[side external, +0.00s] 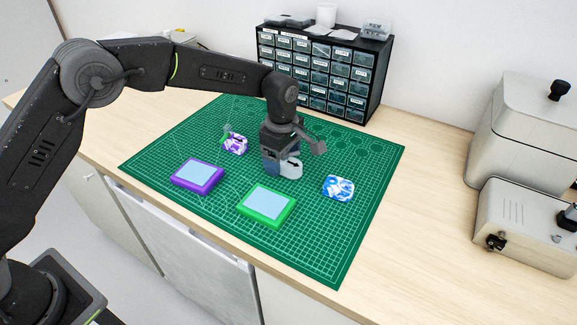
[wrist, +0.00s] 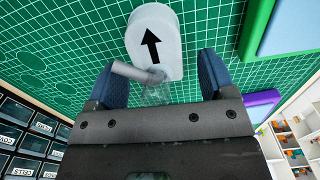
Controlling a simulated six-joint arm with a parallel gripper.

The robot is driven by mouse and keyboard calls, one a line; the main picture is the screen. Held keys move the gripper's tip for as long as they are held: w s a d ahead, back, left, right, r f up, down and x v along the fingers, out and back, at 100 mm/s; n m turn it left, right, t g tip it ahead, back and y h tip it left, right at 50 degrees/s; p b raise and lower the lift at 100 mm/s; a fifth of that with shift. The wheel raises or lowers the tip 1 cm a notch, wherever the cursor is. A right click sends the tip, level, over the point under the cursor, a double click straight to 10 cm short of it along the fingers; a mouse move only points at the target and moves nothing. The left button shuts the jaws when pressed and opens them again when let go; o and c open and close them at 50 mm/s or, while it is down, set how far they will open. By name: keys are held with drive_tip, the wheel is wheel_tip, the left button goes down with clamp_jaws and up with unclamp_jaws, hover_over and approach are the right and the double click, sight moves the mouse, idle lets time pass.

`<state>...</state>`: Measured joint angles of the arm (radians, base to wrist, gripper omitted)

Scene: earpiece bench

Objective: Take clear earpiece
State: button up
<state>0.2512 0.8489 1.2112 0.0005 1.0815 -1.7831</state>
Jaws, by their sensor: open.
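A faint clear shape, which looks like the clear earpiece (wrist: 156,92), shows between my fingers in the wrist view, with a grey tube-like piece (wrist: 135,72) at its top. Its outline is hard to make out. A pale grey rounded plate with a black arrow (wrist: 153,30) lies just beyond it, and also shows in the side view (side external: 292,168). My gripper (wrist: 158,72) is open, with blue finger pads on either side of the clear shape and gaps visible on both sides. In the side view my gripper (side external: 279,160) is low over the mat and hides the earpiece.
The green cutting mat (side external: 330,245) bears a purple-framed pad (side external: 198,174), a green-framed pad (side external: 266,206), a purple-white piece (side external: 235,143) and a blue-white piece (side external: 338,187). A drawer cabinet (side external: 325,68) stands behind, and beige machines (side external: 525,130) stand right. The mat's front right is clear.

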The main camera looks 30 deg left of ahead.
drive_tip(key=shift+f, duration=0.35)
drive_tip(key=shift+c, duration=0.2)
drive_tip(key=c, duration=1)
drive_tip(key=shift+r, duration=0.1)
